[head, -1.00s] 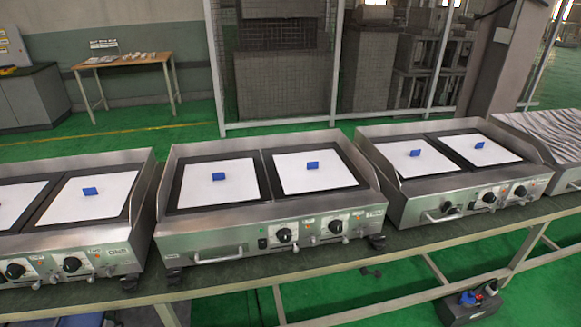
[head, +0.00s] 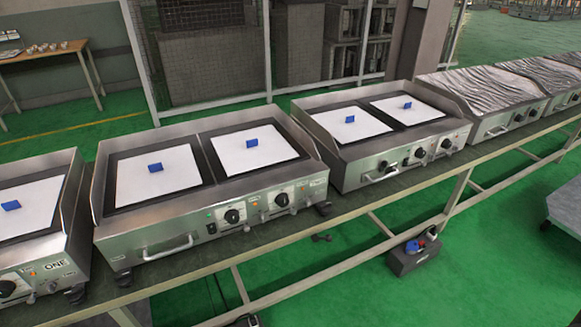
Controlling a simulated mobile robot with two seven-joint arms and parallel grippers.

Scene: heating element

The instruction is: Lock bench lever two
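Steel griddle units stand in a row on a long dark bench (head: 190,262). The left unit (head: 35,252), cut off by the frame edge, is marked "ONE". The middle unit (head: 220,205) has two white plates with blue blocks, a front handle and black knobs; its right-hand label is too small to read. Small black fittings sit on the bench at its front corners, one at the right (head: 322,209) and one at the left (head: 121,279). I cannot tell which is lever two or whether any is locked. Neither gripper is in view.
Another plated unit (head: 385,160) stands to the right, then units with streaky metallic tops (head: 475,92). A dark box with coloured items (head: 415,255) sits below the bench. A grey cart edge (head: 565,205) is at far right.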

